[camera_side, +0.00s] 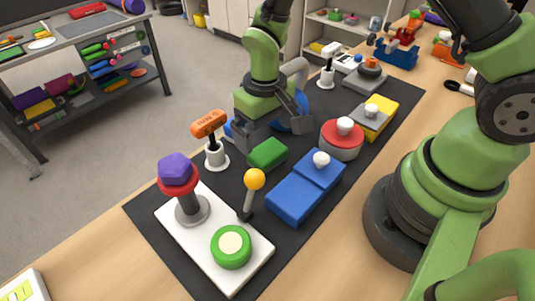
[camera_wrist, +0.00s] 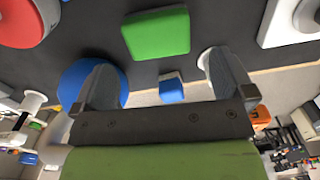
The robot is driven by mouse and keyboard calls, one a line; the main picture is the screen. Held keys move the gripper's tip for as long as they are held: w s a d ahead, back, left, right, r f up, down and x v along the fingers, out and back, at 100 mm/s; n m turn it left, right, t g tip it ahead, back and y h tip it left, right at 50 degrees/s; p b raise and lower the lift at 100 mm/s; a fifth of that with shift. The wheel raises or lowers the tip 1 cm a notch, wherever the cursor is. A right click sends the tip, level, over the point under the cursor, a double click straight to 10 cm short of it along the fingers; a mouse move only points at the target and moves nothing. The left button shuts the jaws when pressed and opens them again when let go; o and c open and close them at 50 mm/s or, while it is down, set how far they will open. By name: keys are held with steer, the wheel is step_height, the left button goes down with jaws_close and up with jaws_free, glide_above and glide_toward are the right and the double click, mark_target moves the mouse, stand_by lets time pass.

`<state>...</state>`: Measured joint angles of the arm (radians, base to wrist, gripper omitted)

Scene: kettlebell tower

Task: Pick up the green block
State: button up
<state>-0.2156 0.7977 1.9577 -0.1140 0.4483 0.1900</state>
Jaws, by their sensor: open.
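The green block (camera_side: 267,153) lies on the black mat, between the white holder with the orange-headed tool and the blue box. My gripper (camera_side: 268,138) is just behind the block in the side view, with its fingers pointing down. In the wrist view the green block (camera_wrist: 157,32) is at the top middle, beyond the fingertips of my open gripper (camera_wrist: 160,75). Nothing shows between the fingers except a small blue thing (camera_wrist: 171,88) farther off. The block looks apart from both fingers.
A blue box (camera_side: 300,195) with a white knob stands right of the block. A red round weight (camera_side: 341,140) is beyond it. The orange-headed tool (camera_side: 208,124) stands upright at left. A yellow ball lever (camera_side: 254,180) rises in front. A blue round thing (camera_wrist: 88,84) is beside my left finger.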

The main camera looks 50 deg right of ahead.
mark_target(267, 150)
steer(key=f, duration=0.6)
steer(key=shift+s+d, duration=0.1)
steer(key=shift+s, duration=0.1)
steer(key=c, duration=0.8)
